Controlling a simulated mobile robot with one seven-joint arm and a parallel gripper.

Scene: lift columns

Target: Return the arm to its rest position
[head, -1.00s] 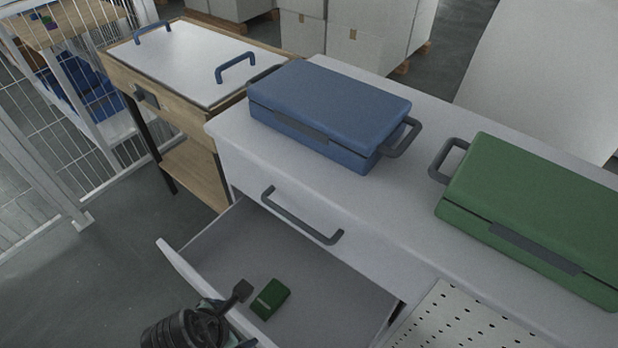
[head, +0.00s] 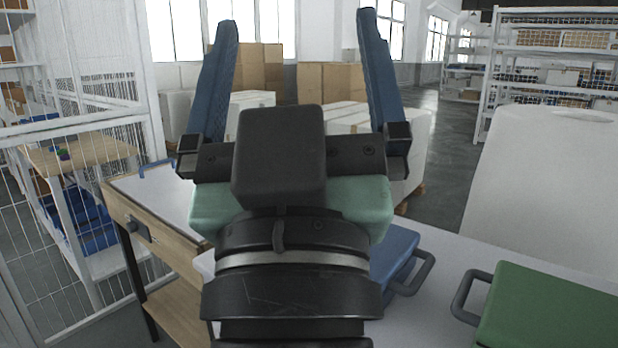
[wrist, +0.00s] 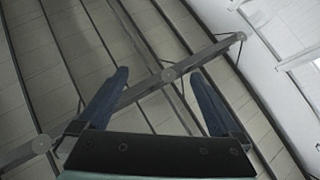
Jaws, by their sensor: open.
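My gripper (head: 300,80) is raised high in the middle of the head view, its two blue fingers pointing up and spread wide apart. Nothing is between them. In the wrist view my gripper (wrist: 155,95) is also open and empty, with the ceiling beams behind it. My arm hides much of the middle of the head view, including most of the blue case (head: 398,258) on the white counter (head: 440,318).
A green case (head: 550,310) lies on the counter at the lower right. A wooden table with a white lid (head: 150,195) stands at the left, beside a wire fence (head: 110,80). Boxes and shelving (head: 550,60) stand farther back. The open air around my gripper looks clear.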

